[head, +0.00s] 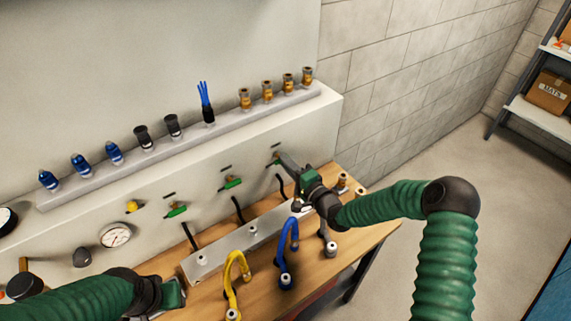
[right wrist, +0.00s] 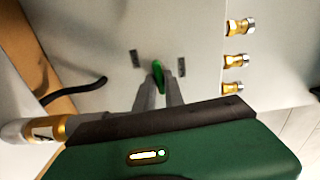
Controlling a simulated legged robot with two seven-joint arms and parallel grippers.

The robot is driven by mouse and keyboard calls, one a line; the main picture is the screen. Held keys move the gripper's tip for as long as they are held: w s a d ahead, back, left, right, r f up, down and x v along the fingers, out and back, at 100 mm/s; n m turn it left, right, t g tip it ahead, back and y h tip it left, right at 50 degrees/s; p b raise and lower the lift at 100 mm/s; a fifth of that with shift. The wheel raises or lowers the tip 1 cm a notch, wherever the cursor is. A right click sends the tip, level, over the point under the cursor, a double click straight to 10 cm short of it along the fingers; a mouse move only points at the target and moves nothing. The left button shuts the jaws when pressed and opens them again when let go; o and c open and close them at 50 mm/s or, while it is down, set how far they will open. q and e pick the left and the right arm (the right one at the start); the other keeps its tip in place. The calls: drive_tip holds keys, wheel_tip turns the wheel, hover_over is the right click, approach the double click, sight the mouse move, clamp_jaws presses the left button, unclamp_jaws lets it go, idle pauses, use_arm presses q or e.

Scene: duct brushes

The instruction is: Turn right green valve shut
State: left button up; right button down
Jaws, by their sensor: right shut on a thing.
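The right green valve (head: 276,156) is on the face of the white panel, the farthest right of the green valves, and its handle is largely hidden by my right gripper (head: 284,160). In the right wrist view the green handle (right wrist: 157,72) sits between the fingertips of my right gripper (right wrist: 158,92), which is shut on it. Dark label marks lie on either side of the handle. A middle green valve (head: 231,182) and a left green valve (head: 176,210) are farther left on the panel. My left gripper (head: 172,296) is low at the left, apart from the valves; its fingers are unclear.
A rail (head: 185,137) above the panel face carries blue, black and brass fittings. A yellow hose (head: 230,270) and a blue hose (head: 286,255) stand on the wooden table (head: 345,241). A gauge (head: 115,235) is at the left. The floor at right is clear.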

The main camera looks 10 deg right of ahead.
drive_tip(key=shift+d+f+m, duration=0.15)
drive_tip(key=shift+f+m, duration=0.15)
drive_tip(key=shift+m, duration=0.3)
drive_tip(key=c, duration=1.6)
unclamp_jaws()
drive_tip(key=shift+c, duration=0.2)
drive_tip(key=shift+o, duration=0.9)
drive_tip(key=shift+d+r, duration=0.1)
drive_tip(key=shift+d, duration=0.05)
drive_tip(key=b+v, duration=0.2)
drive_tip(key=v, duration=1.5)
